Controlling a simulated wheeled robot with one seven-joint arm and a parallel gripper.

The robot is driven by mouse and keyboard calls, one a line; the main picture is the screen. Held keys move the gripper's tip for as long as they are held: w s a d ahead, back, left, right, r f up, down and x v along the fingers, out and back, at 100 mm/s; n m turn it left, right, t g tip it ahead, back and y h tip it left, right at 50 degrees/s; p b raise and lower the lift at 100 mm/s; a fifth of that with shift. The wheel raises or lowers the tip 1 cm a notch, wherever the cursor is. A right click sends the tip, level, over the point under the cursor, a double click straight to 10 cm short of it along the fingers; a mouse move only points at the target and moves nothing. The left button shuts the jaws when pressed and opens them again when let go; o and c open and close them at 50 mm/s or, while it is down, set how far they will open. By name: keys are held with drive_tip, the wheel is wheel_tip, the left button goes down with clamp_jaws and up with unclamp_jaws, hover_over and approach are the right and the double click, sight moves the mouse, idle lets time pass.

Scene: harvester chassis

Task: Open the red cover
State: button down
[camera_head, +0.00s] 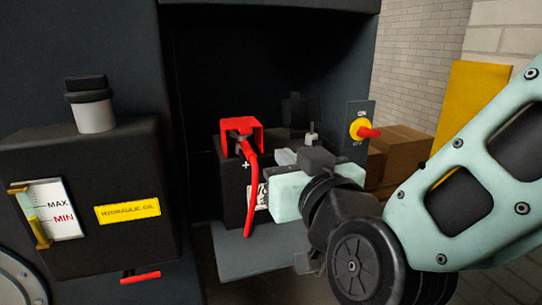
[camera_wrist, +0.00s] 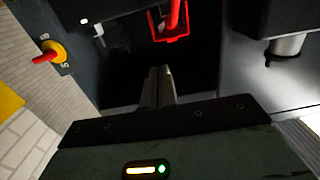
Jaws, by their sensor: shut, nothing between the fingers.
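The red cover (camera_head: 241,127) sits on top of the black battery (camera_head: 234,190) at its plus-marked end, in the dark recess. A red cable (camera_head: 251,185) runs from it down the battery's front. The cover also shows at the top of the wrist view (camera_wrist: 184,38), ahead of the fingers. I cannot tell if its lid is raised. My gripper (camera_head: 283,157) is at the battery's right side, a little below and right of the cover and apart from it. Its fingers (camera_wrist: 158,72) are together and empty. My gripper hides part of the battery's right side.
A switch panel with a yellow and red knob (camera_head: 360,130) stands right of the recess. A bare terminal (camera_head: 311,138) stands behind my gripper. A black oil tank (camera_head: 85,190) with a grey neck is on the left. Cardboard boxes (camera_head: 405,150) lie behind my arm.

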drive_tip(key=p+x, duration=0.1)
drive_tip(key=x, duration=1.3)
drive_tip(key=shift+d+r+p, duration=0.25)
drive_tip(key=shift+p, duration=0.05)
drive_tip(key=shift+w+r, duration=0.1)
drive_tip(key=shift+w+r+p, duration=0.1)
drive_tip(key=shift+r+p, duration=0.2)
drive_tip(key=shift+p, duration=0.75)
